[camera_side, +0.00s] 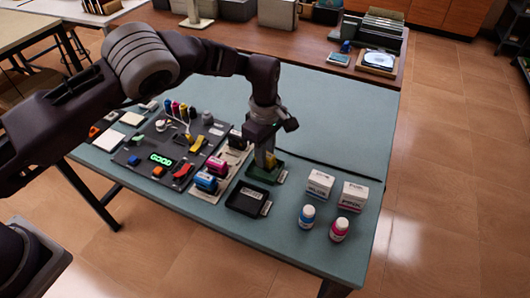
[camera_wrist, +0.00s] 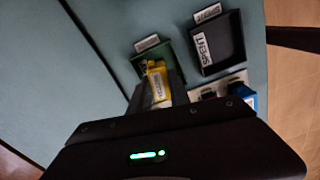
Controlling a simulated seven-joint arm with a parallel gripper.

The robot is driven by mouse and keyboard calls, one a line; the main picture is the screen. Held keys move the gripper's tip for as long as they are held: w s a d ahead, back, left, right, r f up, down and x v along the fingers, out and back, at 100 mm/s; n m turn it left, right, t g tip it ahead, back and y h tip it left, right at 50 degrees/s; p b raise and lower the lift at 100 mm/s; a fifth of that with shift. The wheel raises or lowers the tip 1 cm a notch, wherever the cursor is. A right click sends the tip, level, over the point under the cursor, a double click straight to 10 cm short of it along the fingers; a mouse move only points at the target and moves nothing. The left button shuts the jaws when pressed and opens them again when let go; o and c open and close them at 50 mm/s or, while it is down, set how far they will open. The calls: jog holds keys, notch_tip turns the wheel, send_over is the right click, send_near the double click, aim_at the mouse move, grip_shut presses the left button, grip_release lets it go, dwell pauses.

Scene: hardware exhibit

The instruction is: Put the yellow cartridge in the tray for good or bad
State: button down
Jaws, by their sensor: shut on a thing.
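My gripper (camera_side: 265,154) points down at the green tray (camera_side: 258,176) and is shut on the yellow cartridge (camera_side: 270,161). In the wrist view the yellow cartridge (camera_wrist: 157,82) has a white label and lies over the near part of the green tray (camera_wrist: 140,66). I cannot tell whether it touches the tray floor. A black tray (camera_side: 246,202) sits beside the green one; its label reads SPENT in the wrist view (camera_wrist: 238,52). The green tray's label is too small to read. The tester panel (camera_side: 140,172) shows a lit green GOOD.
A rack with several coloured cartridges (camera_side: 205,182) stands left of the trays. Two white boxes (camera_side: 319,183) and two small bottles (camera_side: 307,216) stand to the right. The teal table behind the trays is mostly clear, with a dark cable (camera_side: 322,168) across it.

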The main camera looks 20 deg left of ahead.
jog(key=shift+f, duration=0.65)
dwell(0.6)
jog(key=c, duration=0.7)
grip_release()
jog(key=shift+c, duration=0.2)
jog(key=shift+r, duration=3.75)
